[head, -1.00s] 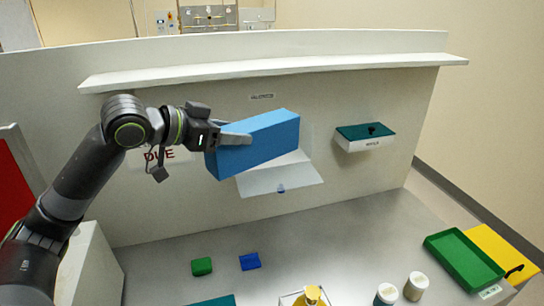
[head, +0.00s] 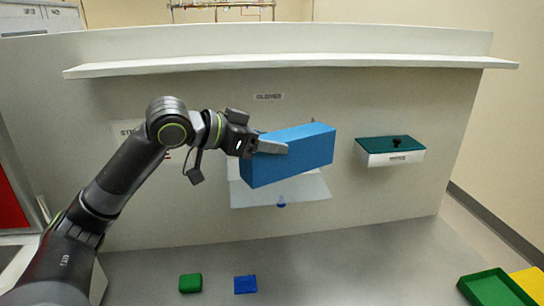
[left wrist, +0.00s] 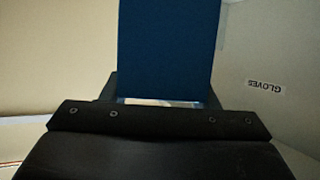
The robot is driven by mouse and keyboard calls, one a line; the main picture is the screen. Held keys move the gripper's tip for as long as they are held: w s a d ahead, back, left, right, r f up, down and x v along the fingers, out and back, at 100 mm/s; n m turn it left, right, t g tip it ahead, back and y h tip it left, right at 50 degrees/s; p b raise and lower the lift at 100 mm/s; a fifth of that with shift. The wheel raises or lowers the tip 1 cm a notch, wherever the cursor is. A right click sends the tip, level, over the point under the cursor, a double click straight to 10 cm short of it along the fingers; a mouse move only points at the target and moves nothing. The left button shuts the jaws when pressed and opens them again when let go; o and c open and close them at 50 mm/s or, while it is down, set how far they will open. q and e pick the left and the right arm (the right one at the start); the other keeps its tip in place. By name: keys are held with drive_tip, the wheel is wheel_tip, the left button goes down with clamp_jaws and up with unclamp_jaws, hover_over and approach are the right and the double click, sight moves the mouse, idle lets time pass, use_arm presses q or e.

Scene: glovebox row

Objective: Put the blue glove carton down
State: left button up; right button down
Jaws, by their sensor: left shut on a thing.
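The blue glove carton (head: 300,158) is a long box held in the air in front of the upright panel. My left gripper (head: 272,146) is shut on its left end, and the carton points to the right. In the left wrist view the carton (left wrist: 170,45) rises dark blue from between the fingers (left wrist: 160,90). My right gripper is not in view.
A white box with a teal lid (head: 390,150) is mounted on the panel to the right. A ledge (head: 290,65) runs along the panel above. A green block (head: 190,283) and a blue block (head: 245,284) lie on the grey counter. A green tray (head: 496,288) is at lower right.

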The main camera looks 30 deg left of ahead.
use_arm(q)
drive_tip(key=w+a+f+p, duration=0.3)
drive_tip(key=w+a+p, duration=0.4)
drive_tip(key=w+a, duration=0.3)
drive_tip(key=w, duration=0.3)
drive_tip(key=shift+w+a, duration=0.15)
drive_tip(key=shift+a, duration=0.2)
drive_tip(key=shift+f, duration=0.2)
drive_tip(key=shift+f, duration=0.55)
drive_tip(key=o, duration=1.3)
